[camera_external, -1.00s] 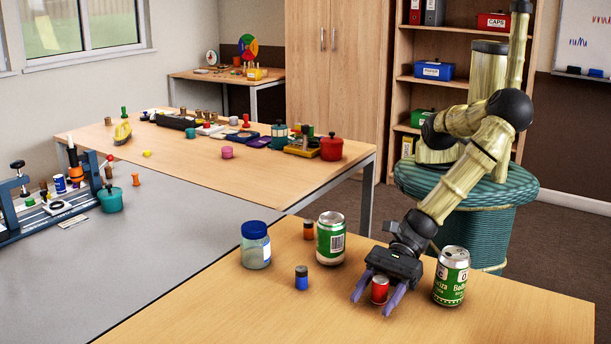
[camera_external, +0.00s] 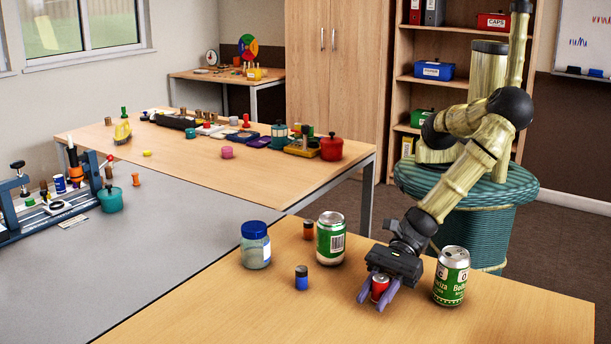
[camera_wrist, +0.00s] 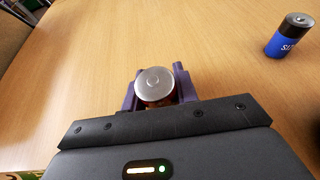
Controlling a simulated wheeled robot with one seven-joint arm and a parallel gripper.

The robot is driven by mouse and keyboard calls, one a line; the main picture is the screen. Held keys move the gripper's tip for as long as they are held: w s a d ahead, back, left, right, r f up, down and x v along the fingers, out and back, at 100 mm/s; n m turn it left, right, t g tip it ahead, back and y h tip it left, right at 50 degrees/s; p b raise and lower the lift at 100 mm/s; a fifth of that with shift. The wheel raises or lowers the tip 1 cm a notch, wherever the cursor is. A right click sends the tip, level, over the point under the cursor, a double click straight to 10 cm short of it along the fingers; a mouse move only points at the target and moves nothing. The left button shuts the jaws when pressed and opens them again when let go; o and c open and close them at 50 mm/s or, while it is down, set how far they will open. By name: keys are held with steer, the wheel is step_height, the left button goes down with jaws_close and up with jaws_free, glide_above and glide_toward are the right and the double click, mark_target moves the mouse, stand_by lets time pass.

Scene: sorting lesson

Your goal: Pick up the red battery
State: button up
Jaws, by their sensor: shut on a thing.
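The red battery (camera_external: 379,287) stands upright on the near wooden table, between the purple fingers of my gripper (camera_external: 379,298). My gripper is shut on it, with one finger on each side. In the wrist view the battery's silver top (camera_wrist: 155,85) shows between the two fingers (camera_wrist: 156,92), and most of its side is hidden. I cannot see a gap between the battery and the table.
A green can (camera_external: 451,276) stands close on the right. A blue battery (camera_external: 301,278), an orange battery (camera_external: 307,230), another green can (camera_external: 330,238) and a blue-lidded jar (camera_external: 256,245) stand to the left. The table front is clear.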

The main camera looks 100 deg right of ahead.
step_height(320, 180, up, 10)
steer(key=p, duration=0.1)
steer(key=shift+f, duration=0.2)
